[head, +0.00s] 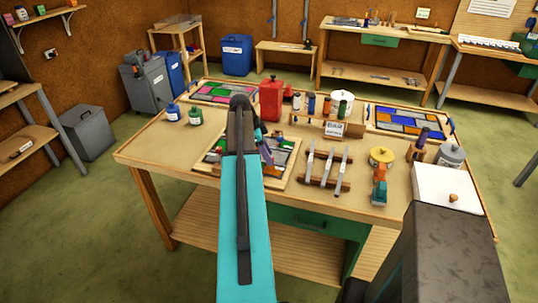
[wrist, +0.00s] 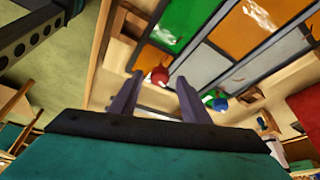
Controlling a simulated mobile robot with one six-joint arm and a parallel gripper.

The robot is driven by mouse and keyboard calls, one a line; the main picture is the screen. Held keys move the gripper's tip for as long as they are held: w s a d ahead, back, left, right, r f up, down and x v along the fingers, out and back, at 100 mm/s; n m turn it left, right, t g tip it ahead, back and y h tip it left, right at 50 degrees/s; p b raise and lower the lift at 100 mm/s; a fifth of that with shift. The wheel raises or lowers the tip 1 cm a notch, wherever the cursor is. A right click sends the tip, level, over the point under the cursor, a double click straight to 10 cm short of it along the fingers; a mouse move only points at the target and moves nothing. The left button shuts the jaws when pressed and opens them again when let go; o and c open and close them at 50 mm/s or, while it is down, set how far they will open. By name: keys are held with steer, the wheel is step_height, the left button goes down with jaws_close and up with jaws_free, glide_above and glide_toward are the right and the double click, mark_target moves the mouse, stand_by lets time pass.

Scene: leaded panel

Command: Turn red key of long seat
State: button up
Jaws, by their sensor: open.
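The red key (wrist: 158,76) is a small round red knob at the wooden frame's edge in the wrist view. My gripper (wrist: 159,80) is open, with one purple finger on either side of the red key in the picture; I cannot tell whether they touch it. In the head view my gripper (head: 266,152) is mostly hidden behind my teal arm, over the leaded panel (head: 284,158). The red key is hidden there. The panel's orange, green and white panes (wrist: 248,28) show in the wrist view. I cannot make out the long seat's outline.
A blue and green knob (wrist: 216,100) sits right of the red key. On the workbench (head: 150,152), a red can (head: 271,99) stands behind the panel. A rack with metal strips (head: 326,168) and an orange-and-green tool (head: 380,185) lie to the right.

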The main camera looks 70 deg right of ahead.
steer(key=shift+s+f, duration=0.2)
steer(key=shift+f, duration=0.35)
steer(key=c, duration=1)
steer(key=shift+c, duration=0.2)
